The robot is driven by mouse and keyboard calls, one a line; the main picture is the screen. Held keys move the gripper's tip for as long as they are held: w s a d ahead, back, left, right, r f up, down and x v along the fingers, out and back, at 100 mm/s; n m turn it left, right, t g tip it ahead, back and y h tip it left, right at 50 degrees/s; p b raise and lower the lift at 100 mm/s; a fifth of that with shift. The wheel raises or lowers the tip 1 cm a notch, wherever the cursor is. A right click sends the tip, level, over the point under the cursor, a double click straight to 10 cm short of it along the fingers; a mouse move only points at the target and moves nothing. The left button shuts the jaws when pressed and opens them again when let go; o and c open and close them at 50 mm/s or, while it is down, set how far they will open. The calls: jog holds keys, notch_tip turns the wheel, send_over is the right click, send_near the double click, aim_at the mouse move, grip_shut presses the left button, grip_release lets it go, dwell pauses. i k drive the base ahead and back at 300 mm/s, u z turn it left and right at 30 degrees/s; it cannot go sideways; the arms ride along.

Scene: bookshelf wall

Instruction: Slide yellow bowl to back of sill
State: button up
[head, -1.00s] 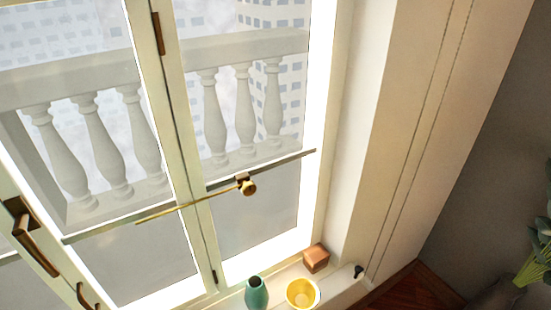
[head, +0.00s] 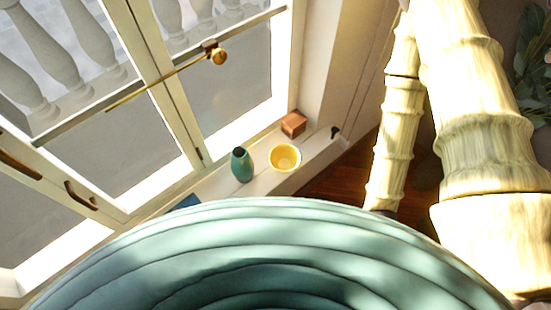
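The yellow bowl (head: 284,158) stands upright on the white window sill (head: 312,157), toward the sill's right end. It looks empty, and its rim is pale. A gap of bare sill separates it from the window frame behind it. A teal vase (head: 241,166) stands close to its left, and a brown wooden box (head: 293,124) stands behind it to the right. My gripper is not in view, so its state does not show.
A large ribbed teal surface (head: 270,240) fills the near foreground, and thick pale bamboo-like poles (head: 480,140) rise at the right. A small black object (head: 335,132) is at the sill's right end. A blue item (head: 185,203) is partly hidden at the left.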

aim_at(285, 157)
jog(key=z, duration=1.2)
jog(key=k, duration=0.65)
jog(key=u, duration=1.35)
